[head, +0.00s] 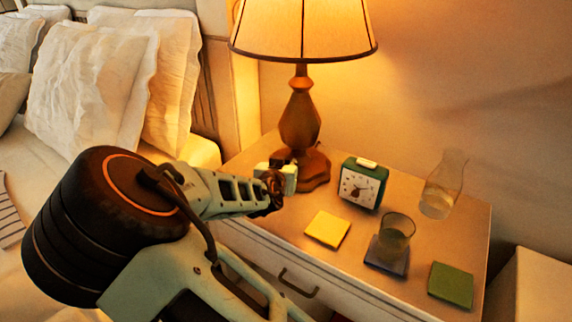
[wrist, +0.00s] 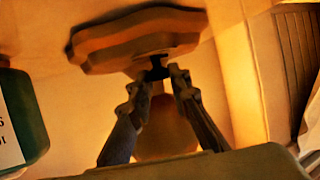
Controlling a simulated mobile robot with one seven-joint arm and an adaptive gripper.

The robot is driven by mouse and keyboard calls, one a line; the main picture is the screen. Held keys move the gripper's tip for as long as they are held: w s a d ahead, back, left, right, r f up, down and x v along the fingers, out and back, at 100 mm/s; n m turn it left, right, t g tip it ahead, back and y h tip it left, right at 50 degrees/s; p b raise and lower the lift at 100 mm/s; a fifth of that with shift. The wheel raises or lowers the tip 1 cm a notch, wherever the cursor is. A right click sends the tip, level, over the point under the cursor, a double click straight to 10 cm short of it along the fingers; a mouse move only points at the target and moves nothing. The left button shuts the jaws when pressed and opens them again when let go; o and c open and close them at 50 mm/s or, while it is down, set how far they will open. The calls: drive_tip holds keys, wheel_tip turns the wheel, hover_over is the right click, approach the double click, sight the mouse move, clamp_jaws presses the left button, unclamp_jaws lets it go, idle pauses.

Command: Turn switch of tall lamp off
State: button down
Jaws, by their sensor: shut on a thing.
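The tall lamp (head: 300,117) stands at the back left of the nightstand, and its shade (head: 303,28) glows, so it is lit. My gripper (head: 290,172) is beside the lamp's foot, low over the nightstand. In the wrist view, the two fingers of my gripper (wrist: 157,80) close in at the lamp's base (wrist: 135,42), with the rounded lamp body (wrist: 165,130) behind them. They are shut on a small dark part, seemingly the lamp's switch (wrist: 157,69). The switch is hidden in the head view.
A green alarm clock (head: 362,184) stands right of the lamp; its side shows in the wrist view (wrist: 20,115). The bed (head: 40,175) is left.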

drive_tip(key=shift+d+f+n+y+b, duration=0.15)
drive_tip(key=shift+n+y+b, duration=0.15)
drive_tip(key=shift+y+b, duration=0.15)
drive_tip(key=shift+d+n+y+b, duration=0.2)
drive_tip(key=shift+n+y+b, duration=0.75)
drive_tip(key=shift+b, duration=0.2)
drive_tip(key=shift+d+r+n+y+b, duration=0.1)
drive_tip(key=shift+d+n+y+b, duration=0.05)
drive_tip(key=shift+n+y+b, duration=0.6)
drive_tip(key=shift+d+r+n+y+b, duration=0.15)
drive_tip(key=shift+n+y+b, duration=0.3)
drive_tip(key=shift+n+y, duration=0.45)
drive_tip(key=shift+w+d+n+g+y+p, duration=0.1)
drive_tip(key=shift+n+g+y+p, duration=0.6)
drive_tip(key=shift+y, duration=0.55)
drive_tip(key=shift+n+p, duration=0.3)
drive_tip(key=shift+n, duration=0.1)
drive_tip(key=shift+n+g+y+p, duration=0.3)
drive_tip(key=shift+n+y+p, duration=0.25)
drive_tip(key=shift+y, duration=0.35)
drive_tip(key=c, duration=1.8)
unclamp_jaws()
drive_tip(key=shift+c, duration=0.2)
